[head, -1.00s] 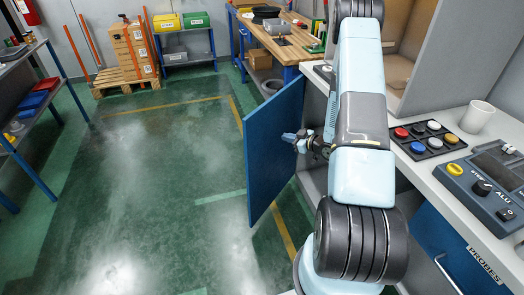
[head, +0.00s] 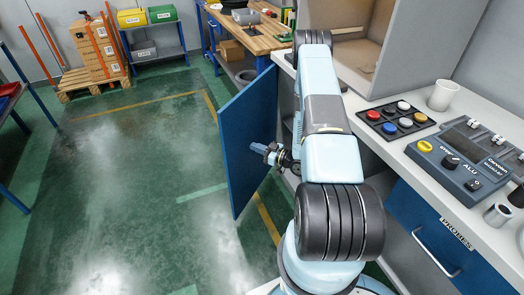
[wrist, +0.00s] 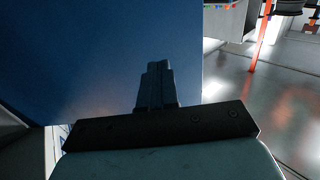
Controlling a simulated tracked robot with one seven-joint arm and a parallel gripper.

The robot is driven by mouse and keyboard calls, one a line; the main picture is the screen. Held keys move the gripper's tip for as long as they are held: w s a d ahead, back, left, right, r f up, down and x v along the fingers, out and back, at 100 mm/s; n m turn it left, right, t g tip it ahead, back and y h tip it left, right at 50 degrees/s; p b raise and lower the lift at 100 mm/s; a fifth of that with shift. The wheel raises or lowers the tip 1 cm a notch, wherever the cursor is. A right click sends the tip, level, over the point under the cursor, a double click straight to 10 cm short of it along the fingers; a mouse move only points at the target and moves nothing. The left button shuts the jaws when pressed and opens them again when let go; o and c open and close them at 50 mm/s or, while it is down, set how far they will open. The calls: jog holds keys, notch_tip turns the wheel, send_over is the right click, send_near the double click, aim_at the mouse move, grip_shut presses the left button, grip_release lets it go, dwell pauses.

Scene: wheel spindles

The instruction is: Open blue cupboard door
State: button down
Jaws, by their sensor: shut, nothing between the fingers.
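The blue cupboard door (head: 245,125) stands swung out from the grey-and-white bench, left of my arm in the head view. The compartment behind it is mostly hidden by my arm. My gripper (head: 257,149) is in front of the door's near face, pointing at it. In the wrist view the blue door (wrist: 110,60) fills the left and middle. The fingers of my gripper (wrist: 155,70) are together and empty, seen against the door panel. I cannot tell whether the fingertips touch it.
The bench (head: 395,150) runs along the right, with a button panel (head: 396,118), a mug (head: 443,95) and a control box (head: 465,160). A blue drawer (head: 430,235) is below. A wooden workbench (head: 250,38) stands behind the door. Green floor (head: 140,170) is clear at left.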

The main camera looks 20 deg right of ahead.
aim_at(234, 139)
jog(key=x, duration=0.8)
jog(key=shift+w, duration=0.2)
